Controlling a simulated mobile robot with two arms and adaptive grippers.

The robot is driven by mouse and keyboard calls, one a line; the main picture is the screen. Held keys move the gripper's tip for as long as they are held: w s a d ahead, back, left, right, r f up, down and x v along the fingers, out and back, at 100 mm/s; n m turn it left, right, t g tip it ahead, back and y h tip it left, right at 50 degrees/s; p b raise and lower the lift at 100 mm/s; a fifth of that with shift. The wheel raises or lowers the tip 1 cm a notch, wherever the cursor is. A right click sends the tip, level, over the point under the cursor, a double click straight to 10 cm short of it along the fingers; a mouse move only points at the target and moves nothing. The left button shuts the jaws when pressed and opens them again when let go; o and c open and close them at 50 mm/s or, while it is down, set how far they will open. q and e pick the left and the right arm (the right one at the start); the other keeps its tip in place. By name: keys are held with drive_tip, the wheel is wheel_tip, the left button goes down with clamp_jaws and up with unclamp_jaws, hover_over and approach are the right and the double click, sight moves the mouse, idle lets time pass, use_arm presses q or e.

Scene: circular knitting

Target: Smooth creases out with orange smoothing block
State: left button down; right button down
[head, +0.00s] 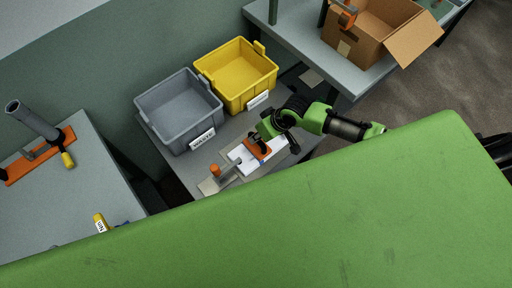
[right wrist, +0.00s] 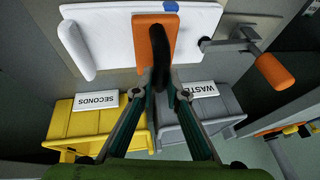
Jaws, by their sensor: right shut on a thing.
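The orange smoothing block (head: 264,151) with a black handle sits over a white fabric piece (head: 238,156) on a grey bench. In the right wrist view the block (right wrist: 146,30) lies across the middle of the white fabric (right wrist: 105,28), whose left edge shows a raised, rolled-looking ridge (right wrist: 76,49). My right gripper (head: 262,138) comes down from above, and its fingers (right wrist: 160,78) are closed around the block's black handle. Whether the block presses on the fabric is hard to tell. My left gripper is out of view.
A clamp with an orange handle (right wrist: 272,70) stands right beside the fabric. A cardboard box (head: 372,35) is on another table. A left table (head: 85,185) holds an orange-based fixture (head: 40,155).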

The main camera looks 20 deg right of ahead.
drive_tip(key=a, duration=0.1)
drive_tip(key=s+a+p, duration=0.1)
drive_tip(key=a, duration=0.1)
drive_tip(key=shift+s+p, duration=0.1)
drive_tip(key=shift+p, duration=0.2)
drive_tip(key=c, duration=2.3)
unclamp_jaws()
clamp_jaws()
wheel_tip(320, 180, up, 3)
drive_tip(key=p, duration=0.3)
drive_tip(key=shift+r, duration=1)
